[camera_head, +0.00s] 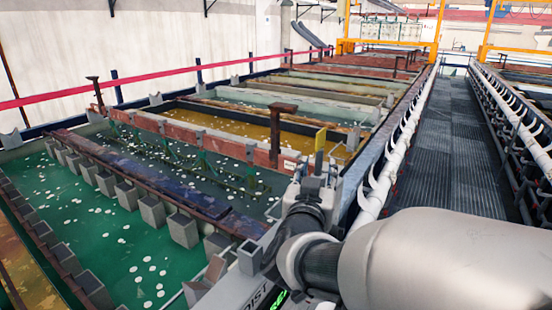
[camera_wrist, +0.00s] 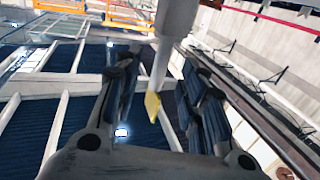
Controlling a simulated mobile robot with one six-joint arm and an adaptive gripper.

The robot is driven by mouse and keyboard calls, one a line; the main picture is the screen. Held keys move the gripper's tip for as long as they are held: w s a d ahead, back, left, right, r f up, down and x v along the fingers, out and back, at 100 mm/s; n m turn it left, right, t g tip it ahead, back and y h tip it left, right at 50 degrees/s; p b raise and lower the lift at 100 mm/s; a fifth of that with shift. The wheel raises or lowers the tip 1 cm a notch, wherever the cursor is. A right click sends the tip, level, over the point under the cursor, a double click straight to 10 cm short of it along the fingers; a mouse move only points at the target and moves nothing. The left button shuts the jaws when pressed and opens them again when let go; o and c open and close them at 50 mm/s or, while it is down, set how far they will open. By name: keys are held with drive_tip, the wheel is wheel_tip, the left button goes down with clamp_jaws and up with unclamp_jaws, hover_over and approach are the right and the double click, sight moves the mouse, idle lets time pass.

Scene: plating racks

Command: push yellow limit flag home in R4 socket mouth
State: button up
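The yellow limit flag (camera_head: 320,139) is a small upright strip in the head view, just above and behind my gripper (camera_head: 318,168), near the right end of a red-brown crossbeam. In the wrist view the yellow piece (camera_wrist: 152,106) shows in the gap between the fingers of my gripper (camera_wrist: 160,90), by the lower end of a pale post. The dark finger pads stand apart, with space on both sides of the yellow piece, and I see no contact. I cannot make out the R4 socket mouth; the gripper and arm hide part of that area.
A white label (camera_head: 289,165) is on the crossbeam beside my gripper. A dark T-shaped post (camera_head: 276,130) rises just left. Open tanks with green liquid (camera_head: 110,235) lie left. A pale pipe rail (camera_head: 390,165) and a clear ribbed walkway (camera_head: 450,150) run along the right.

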sight(318, 165)
drive_tip(key=x, duration=0.5)
drive_tip(key=shift+s+a, duration=0.1)
drive_tip(key=shift+s, duration=0.1)
clamp_jaws()
idle(0.3)
